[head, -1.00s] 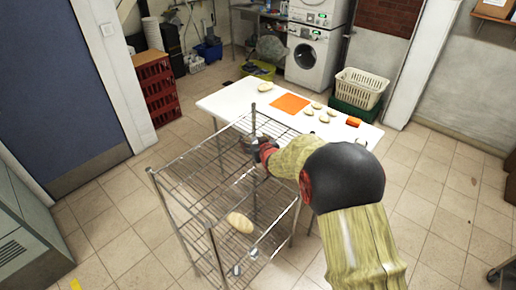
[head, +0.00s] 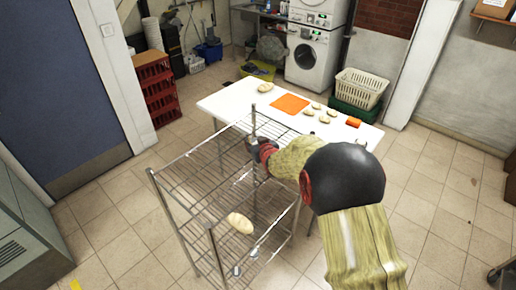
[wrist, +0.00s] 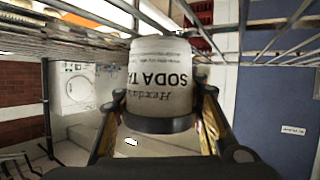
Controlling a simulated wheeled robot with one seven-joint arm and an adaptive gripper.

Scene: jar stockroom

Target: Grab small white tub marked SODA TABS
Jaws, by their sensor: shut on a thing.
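The small white tub (wrist: 160,60) shows in the wrist view, with "SODA TA" readable upside down in the picture and the rest of the word turned out of sight. My gripper (wrist: 160,108) is shut on the tub, with a finger on each side of it. In the head view my gripper (head: 254,147) is at the upper part of the wire rack, near its back post. I cannot make out the tub clearly there, as my gripper and arm cover that spot.
The wire rack (head: 185,172) has shelf wires and posts close around my gripper. A bread loaf (head: 240,222) lies on a lower shelf. Behind stands a white table (head: 230,102) with an orange mat (head: 290,103) and several pale pieces. Open tiled floor lies at right.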

